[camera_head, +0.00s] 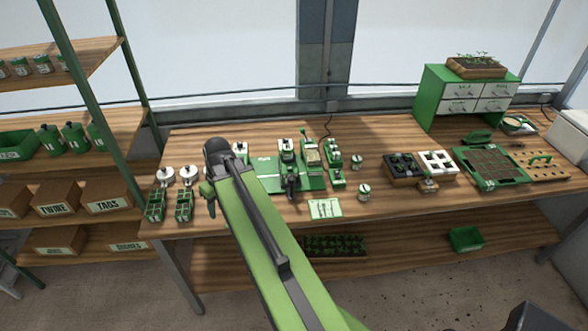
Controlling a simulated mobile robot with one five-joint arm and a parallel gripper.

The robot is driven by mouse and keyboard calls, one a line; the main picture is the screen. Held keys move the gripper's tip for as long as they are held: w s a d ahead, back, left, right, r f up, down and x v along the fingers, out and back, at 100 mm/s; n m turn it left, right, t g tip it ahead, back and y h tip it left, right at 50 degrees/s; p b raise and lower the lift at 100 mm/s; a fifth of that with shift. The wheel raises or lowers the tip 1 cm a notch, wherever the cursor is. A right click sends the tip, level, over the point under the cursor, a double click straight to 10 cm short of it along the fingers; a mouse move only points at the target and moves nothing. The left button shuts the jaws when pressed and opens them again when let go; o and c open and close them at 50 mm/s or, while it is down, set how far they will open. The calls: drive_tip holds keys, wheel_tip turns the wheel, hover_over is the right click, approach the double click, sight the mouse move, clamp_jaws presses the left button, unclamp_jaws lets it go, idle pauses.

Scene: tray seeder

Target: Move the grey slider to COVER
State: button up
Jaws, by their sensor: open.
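A green tray-seeder station (268,182) stands on the wooden bench, with several small green, white and dark units along its back. A dark upright part (291,183) stands at its front right. I cannot pick out the grey slider or read a COVER mark at this size. My green and black arm reaches from the lower right up to a dark joint at the station's left. My gripper (211,203) shows only as a small dark end below that joint, partly hidden by the arm. It is left of the station, apart from its units, and appears empty.
A label card (325,208) lies at the bench front. Small pots (364,191), a black cell tray (402,167) and a green seed tray (491,166) are to the right. A shelf rack (143,112) stands left.

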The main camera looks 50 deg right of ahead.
drive_tip(key=s+d+r+t+p, duration=0.15)
drive_tip(key=d+r, duration=0.25)
drive_tip(key=d, duration=0.4)
drive_tip(key=s+d+r+p, duration=0.2)
drive_tip(key=d+r+p, duration=0.1)
drive_tip(key=d, duration=0.5)
drive_tip(key=t+p, duration=0.2)
drive_tip(key=p, duration=0.1)
approach(293, 179)
drive_tip(key=shift+n+h, duration=0.3)
drive_tip(key=b+x, duration=0.3)
drive_tip(key=b, duration=0.2)
drive_tip(key=b+x, duration=0.3)
drive_tip(key=b, duration=0.3)
drive_tip(key=b+x, duration=0.3)
drive_tip(key=b, duration=0.2)
drive_tip(key=shift+w+a+f+b, duration=0.1)
drive_tip(key=shift+a+f+b, duration=0.05)
drive_tip(key=shift+a+b, duration=0.15)
clamp_jaws()
